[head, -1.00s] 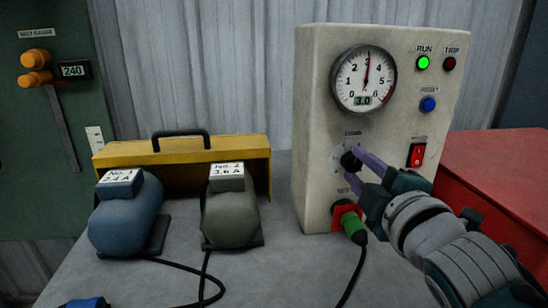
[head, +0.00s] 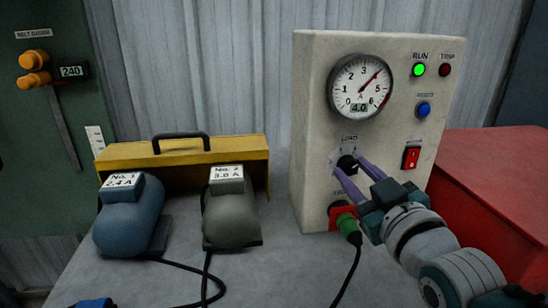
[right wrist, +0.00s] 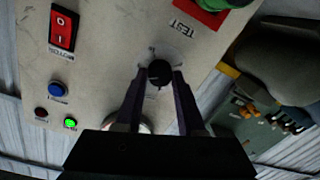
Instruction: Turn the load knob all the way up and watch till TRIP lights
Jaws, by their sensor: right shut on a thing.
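The beige test box (head: 318,120) stands at the right of the bench. Its black load knob (head: 347,163) is below the dial gauge (head: 361,85), whose digital window reads 4.0. The RUN lamp (head: 418,69) is lit green. The TRIP lamp (head: 445,70) is dark red and unlit. My right gripper (head: 354,170) has its purple fingers shut on the load knob. In the right wrist view the knob (right wrist: 159,74) sits between the two fingertips. My left gripper is not clearly seen; only a small blue piece shows at the bottom left edge.
A blue motor (head: 128,217) and a grey-green motor (head: 230,212) stand left on the grey bench before a yellow box (head: 180,152). A green plug (head: 348,228) with a black cable sits below the knob. A blue button (head: 423,109) and red switch (head: 411,157) are beside it.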

